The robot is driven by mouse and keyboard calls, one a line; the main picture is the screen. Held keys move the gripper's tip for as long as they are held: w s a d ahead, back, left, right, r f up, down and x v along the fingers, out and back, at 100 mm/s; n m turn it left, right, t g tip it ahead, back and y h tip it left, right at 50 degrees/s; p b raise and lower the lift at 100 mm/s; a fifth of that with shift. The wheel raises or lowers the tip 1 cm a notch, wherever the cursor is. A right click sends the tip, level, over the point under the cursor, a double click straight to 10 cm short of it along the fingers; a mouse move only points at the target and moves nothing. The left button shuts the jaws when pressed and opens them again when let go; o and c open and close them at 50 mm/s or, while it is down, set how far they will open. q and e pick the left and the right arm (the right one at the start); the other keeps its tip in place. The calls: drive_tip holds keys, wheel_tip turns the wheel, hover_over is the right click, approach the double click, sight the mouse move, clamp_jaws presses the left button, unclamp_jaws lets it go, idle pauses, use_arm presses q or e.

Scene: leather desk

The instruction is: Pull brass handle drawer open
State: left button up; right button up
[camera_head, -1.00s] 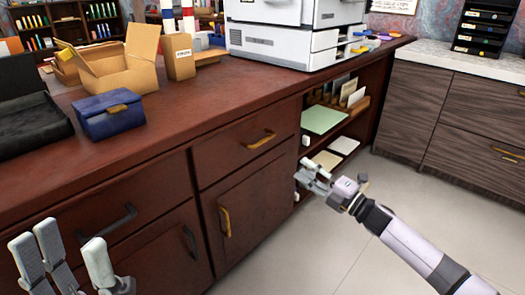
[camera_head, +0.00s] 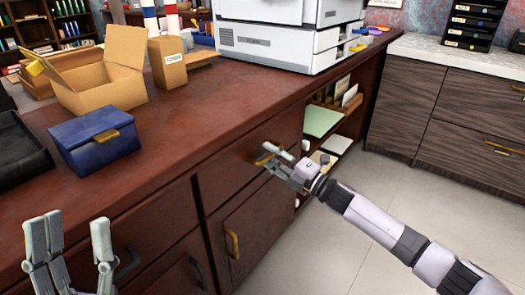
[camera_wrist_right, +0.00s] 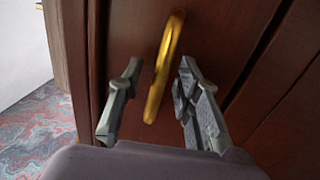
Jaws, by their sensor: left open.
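The dark red wooden drawer (camera_head: 222,178) is closed, flush with the desk front. Its curved brass handle (camera_wrist_right: 166,60) stands between the two fingers of my right gripper (camera_head: 268,157) in the right wrist view. Those fingers are apart, one on each side of the handle, with visible gaps. In the head view the right fingers largely cover the handle. My left gripper (camera_head: 72,248) is open and empty at the lower left, in front of the desk, away from this drawer.
A cabinet door with another brass handle (camera_head: 232,243) is below the drawer. Dark handles (camera_head: 126,262) are on the left fronts. A blue box (camera_head: 96,139), open cardboard box (camera_head: 103,75) and printer (camera_head: 285,38) stand on the desktop. Open floor (camera_head: 350,240) lies to the right.

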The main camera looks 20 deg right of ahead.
drive_tip(key=shift+c, duration=0.2)
clamp_jaws()
idle(0.3)
idle(0.5)
